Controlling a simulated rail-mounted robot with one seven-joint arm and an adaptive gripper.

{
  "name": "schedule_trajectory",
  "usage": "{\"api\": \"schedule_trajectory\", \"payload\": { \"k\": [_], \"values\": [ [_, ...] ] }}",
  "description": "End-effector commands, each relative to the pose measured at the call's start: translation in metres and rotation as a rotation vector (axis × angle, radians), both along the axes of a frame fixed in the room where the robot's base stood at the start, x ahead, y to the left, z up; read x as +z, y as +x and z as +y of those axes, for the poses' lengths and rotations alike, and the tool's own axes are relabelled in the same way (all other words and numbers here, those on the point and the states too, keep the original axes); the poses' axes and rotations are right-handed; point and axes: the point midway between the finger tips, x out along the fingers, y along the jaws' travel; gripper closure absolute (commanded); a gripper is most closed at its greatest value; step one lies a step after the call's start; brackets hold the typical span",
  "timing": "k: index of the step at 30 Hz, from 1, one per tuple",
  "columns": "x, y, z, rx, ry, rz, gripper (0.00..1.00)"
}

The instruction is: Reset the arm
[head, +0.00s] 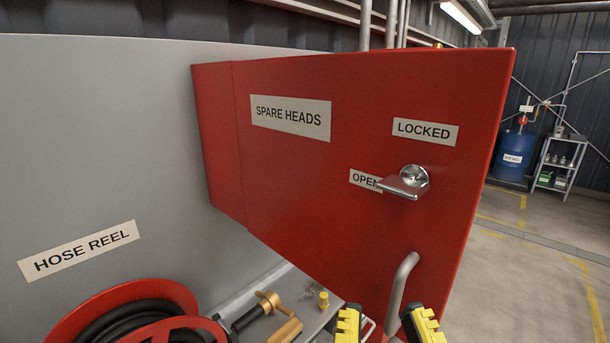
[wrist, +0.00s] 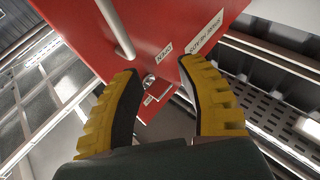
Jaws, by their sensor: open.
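My gripper (head: 385,322) is at the bottom of the head view, its two yellow fingertips apart with nothing held between them. It also shows in the wrist view (wrist: 160,68), the fingers spread and pointing toward the red cabinet. The red SPARE HEADS cabinet (head: 290,170) fills the middle of the head view. Its silver lever (head: 405,184) points left at the OPEN label (head: 366,181), below the LOCKED label (head: 425,131). A silver pull bar (head: 403,285) stands just above the fingertips; I cannot tell whether they touch. Most of my arm is out of view.
A red hose reel (head: 130,310) is at lower left, beside a brass nozzle (head: 268,302) on a grey ledge. A grey panel (head: 90,150) stands at left. Open floor (head: 520,260) lies at right, with a blue barrel (head: 510,158) and shelf (head: 558,165) far back.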

Motion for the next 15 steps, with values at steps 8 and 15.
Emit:
{"api": "schedule_trajectory", "payload": {
  "k": [8,15],
  "values": [
    [0.130,0.000,0.000,0.002,0.010,0.002,0.61],
    [0.214,0.001,-0.001,0.003,0.017,0.004,0.61]
  ]
}}
